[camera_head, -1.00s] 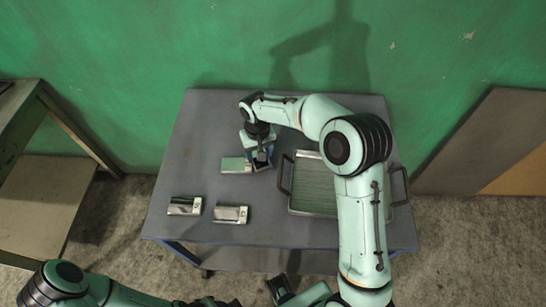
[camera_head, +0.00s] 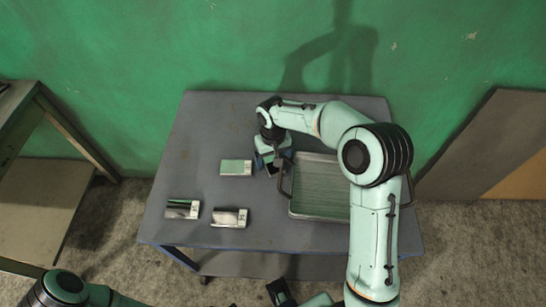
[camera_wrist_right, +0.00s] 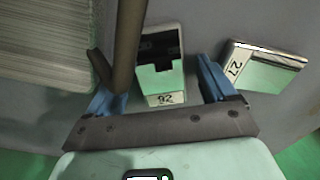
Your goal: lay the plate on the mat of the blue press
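My right gripper (camera_head: 270,164) is over the table, between a small plate and the tray's left handle. In the wrist view its blue fingers (camera_wrist_right: 163,88) stand wide apart. A shiny plate marked 92 (camera_wrist_right: 160,70) shows between them, with a gap on each side; its height is hard to tell. A plate marked 27 (camera_wrist_right: 262,66) lies to the right, outside the fingers. In the head view a greenish plate (camera_head: 236,167) lies left of the gripper; two more plates (camera_head: 183,208) (camera_head: 229,217) lie nearer me. I cannot make out a blue press or its mat.
A grey tray with a ribbed inside (camera_head: 320,213) and dark handles stands on the right of the table (camera_head: 205,130). In the wrist view its dark handle (camera_wrist_right: 127,40) crosses close by the left finger. A bench (camera_head: 40,190) stands at left. The table's back left is clear.

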